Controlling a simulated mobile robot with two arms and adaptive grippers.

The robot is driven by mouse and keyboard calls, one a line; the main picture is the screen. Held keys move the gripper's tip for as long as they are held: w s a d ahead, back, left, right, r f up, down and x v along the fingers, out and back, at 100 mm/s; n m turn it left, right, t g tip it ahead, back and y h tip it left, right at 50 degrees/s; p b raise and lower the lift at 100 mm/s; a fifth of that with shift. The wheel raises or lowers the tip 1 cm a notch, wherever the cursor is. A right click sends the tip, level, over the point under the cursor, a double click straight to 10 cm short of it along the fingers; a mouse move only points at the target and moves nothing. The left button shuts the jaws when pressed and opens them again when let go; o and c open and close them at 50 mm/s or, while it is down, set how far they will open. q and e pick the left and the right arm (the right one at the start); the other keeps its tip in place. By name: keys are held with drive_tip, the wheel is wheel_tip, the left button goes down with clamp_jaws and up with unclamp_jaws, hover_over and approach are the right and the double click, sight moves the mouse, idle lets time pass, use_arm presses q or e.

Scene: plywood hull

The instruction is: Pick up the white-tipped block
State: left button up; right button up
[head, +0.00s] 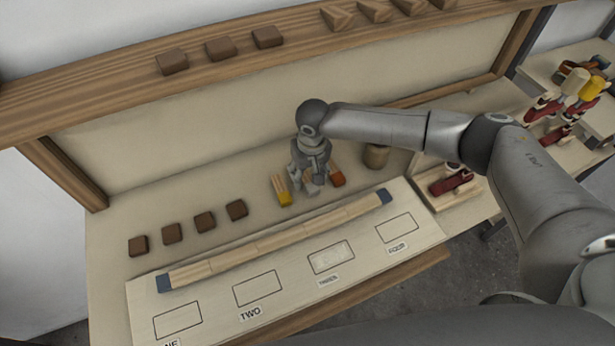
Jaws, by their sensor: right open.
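My right gripper (310,186) points down over the bench, open, with its fingertips low among a small group of blocks. A yellow-tipped wooden block (282,191) lies just left of it, and an orange-tipped block (337,177) lies just right. Something wood-coloured shows between these two, mostly hidden behind the fingers. I cannot make out a white tip there, nor whether the fingers touch it. My left gripper is out of view.
A long blue-ended wooden strip (275,240) lies on a pale board with outlined boxes; the box marked three has a whitish patch. Several brown blocks (205,222) stand left. A round wooden cup (376,156) and a red tool (451,181) are right. A shelf runs above.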

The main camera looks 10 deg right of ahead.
drive_tip(key=shift+w+a+f, duration=0.1)
drive_tip(key=shift+w+f, duration=0.1)
drive_tip(key=shift+f, duration=1)
drive_tip(key=c, duration=1.1)
drive_tip(key=shift+r, duration=0.15)
